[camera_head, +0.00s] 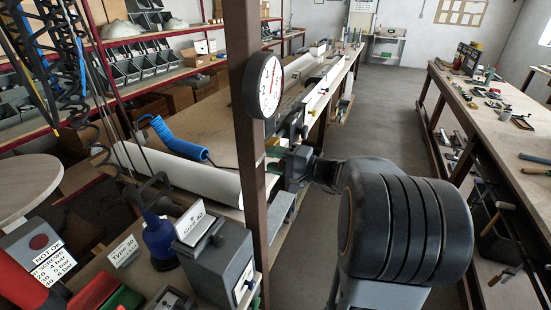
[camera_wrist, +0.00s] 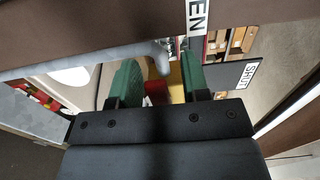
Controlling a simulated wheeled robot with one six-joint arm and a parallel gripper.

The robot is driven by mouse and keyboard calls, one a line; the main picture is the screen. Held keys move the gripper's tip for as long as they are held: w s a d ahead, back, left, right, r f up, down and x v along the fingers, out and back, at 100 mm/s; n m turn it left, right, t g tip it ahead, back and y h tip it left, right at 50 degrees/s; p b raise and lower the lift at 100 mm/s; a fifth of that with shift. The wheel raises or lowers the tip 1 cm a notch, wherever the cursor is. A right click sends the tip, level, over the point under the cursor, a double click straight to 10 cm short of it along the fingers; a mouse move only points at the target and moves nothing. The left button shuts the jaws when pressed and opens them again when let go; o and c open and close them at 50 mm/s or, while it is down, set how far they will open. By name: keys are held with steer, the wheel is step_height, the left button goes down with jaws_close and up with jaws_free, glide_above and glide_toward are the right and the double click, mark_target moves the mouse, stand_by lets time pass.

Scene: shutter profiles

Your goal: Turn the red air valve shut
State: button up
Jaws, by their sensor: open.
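In the wrist view, my gripper (camera_wrist: 161,60) shows two green fingers held apart. A small red piece (camera_wrist: 155,92), which looks like part of the red air valve, shows low between the fingers, mostly hidden by the dark gripper body. I cannot tell whether a finger touches it. A white SHUT label (camera_wrist: 248,74) is to the right, and a label ending in EN (camera_wrist: 196,17) is at the top. In the head view, my gripper (camera_head: 276,160) is beside the brown post (camera_head: 250,150), which partly hides it. The valve cannot be made out there.
A round pressure gauge (camera_head: 265,86) is on the post above my gripper. A long bench with a white profile stands behind it. A grey box (camera_head: 215,262) and a blue coiled hose (camera_head: 172,138) are to the left. A tool-covered workbench (camera_head: 510,120) is at right, with clear floor between.

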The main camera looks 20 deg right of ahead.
steer(key=shift+c, duration=0.3)
jaws_close()
stand_by(0.3)
